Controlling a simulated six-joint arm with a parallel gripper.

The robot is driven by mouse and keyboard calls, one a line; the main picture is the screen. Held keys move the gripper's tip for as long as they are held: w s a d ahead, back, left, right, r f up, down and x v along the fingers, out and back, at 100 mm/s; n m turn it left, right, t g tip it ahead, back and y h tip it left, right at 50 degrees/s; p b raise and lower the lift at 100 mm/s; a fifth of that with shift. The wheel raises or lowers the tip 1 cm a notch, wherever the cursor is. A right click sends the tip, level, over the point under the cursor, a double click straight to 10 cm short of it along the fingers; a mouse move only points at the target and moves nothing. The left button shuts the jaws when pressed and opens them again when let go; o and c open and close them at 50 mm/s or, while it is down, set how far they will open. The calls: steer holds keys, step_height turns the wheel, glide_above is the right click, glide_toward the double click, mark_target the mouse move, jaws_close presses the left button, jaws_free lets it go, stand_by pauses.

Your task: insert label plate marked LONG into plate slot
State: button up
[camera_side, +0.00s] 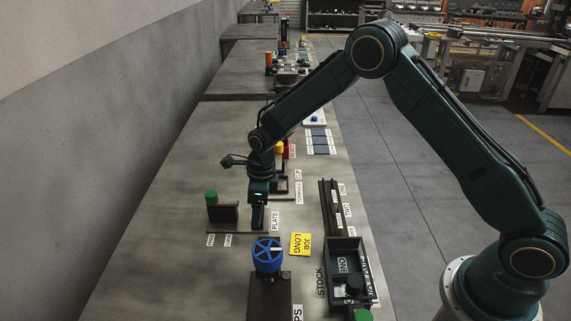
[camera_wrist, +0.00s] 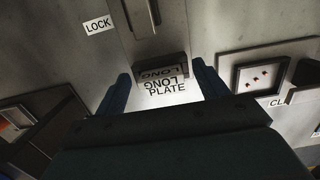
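My gripper (camera_side: 258,222) points down beside the white PLATE label (camera_side: 275,220) on the bench. In the wrist view its two blue fingers (camera_wrist: 160,72) stand apart, one on each side of a dark block with a white LONG-marked face (camera_wrist: 160,87). A thin gap shows between the block and each finger. The block sits directly behind the PLATE label (camera_wrist: 168,90). Whether the LONG plate is seated in the plate slot, and how deep, cannot be told. In the side view my gripper hides this spot.
A dark upright block (camera_side: 224,213) with a green knob (camera_side: 211,197) stands left of my gripper. A blue handwheel (camera_side: 267,255) and the yellow JOB LONG card (camera_side: 300,244) are nearer the camera. A black stock tray (camera_side: 330,268) is at right. The bench's left side is clear.

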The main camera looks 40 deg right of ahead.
steer(key=shift+r, duration=0.15)
step_height(320, 180, up, 13)
steer(key=s+d, duration=0.1)
steer(key=shift+r, duration=0.2)
stand_by(0.6)
steer(key=shift+s+d, duration=0.1)
stand_by(0.4)
